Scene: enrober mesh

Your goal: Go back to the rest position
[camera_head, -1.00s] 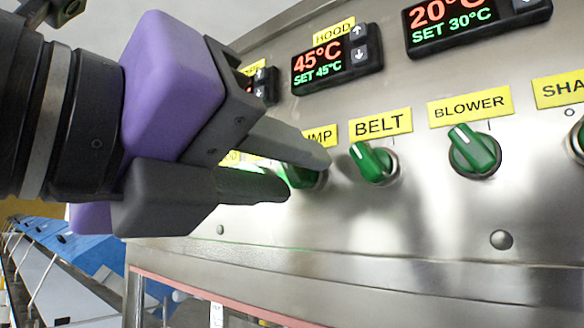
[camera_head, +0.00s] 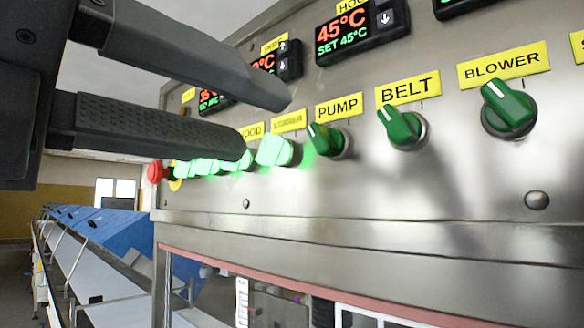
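My gripper (camera_head: 267,122) is at the upper left of the head view, with its two dark fingers apart and nothing between them. It is in front of the steel control panel (camera_head: 400,190) and does not appear to touch it. Behind the fingertips is a row of green knobs. The STIRRER knob (camera_head: 277,150) and several knobs to its left glow bright green. The PUMP knob (camera_head: 326,139), the BELT knob (camera_head: 402,127) and the BLOWER knob (camera_head: 508,107) are unlit. The fingers hide part of the panel's left side.
A red button (camera_head: 155,171) is at the panel's left end. Temperature displays (camera_head: 356,36) run along the top. Below the panel is a red-edged opening (camera_head: 320,285). A long conveyor with blue parts (camera_head: 120,235) stretches away at the lower left. Open room shows beyond it.

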